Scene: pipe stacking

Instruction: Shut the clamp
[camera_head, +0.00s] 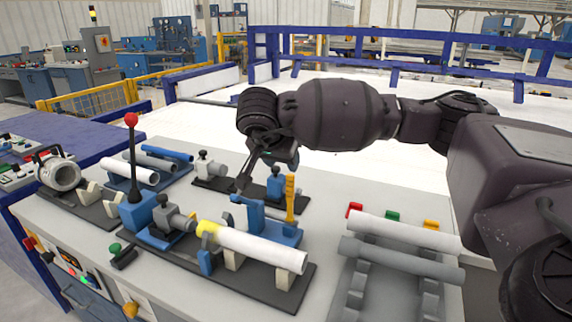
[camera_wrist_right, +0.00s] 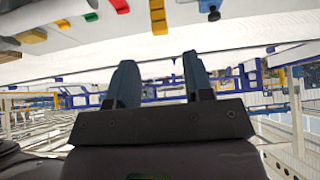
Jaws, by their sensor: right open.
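The clamp is a blue block (camera_head: 265,222) on the dark front fixture, with a yellow handle (camera_head: 290,200) standing upright at its right side. A white pipe (camera_head: 262,248) with a yellow end lies across this fixture in front of the clamp. My right gripper (camera_head: 256,172) hangs behind and above the clamp, open and empty. In the right wrist view its two fingers (camera_wrist_right: 160,82) are spread apart. A yellow-orange piece (camera_wrist_right: 158,17), likely the handle, shows beyond them near the top edge, apart from the fingers. My left gripper is not in view.
A red-knobbed lever (camera_head: 131,150) stands at the fixture's left. A rack (camera_head: 355,290) at right holds a white pipe and a grey pipe, with red, green and yellow blocks behind. A blue post fixture (camera_head: 275,187) stands just behind the clamp. More pipes lie at left.

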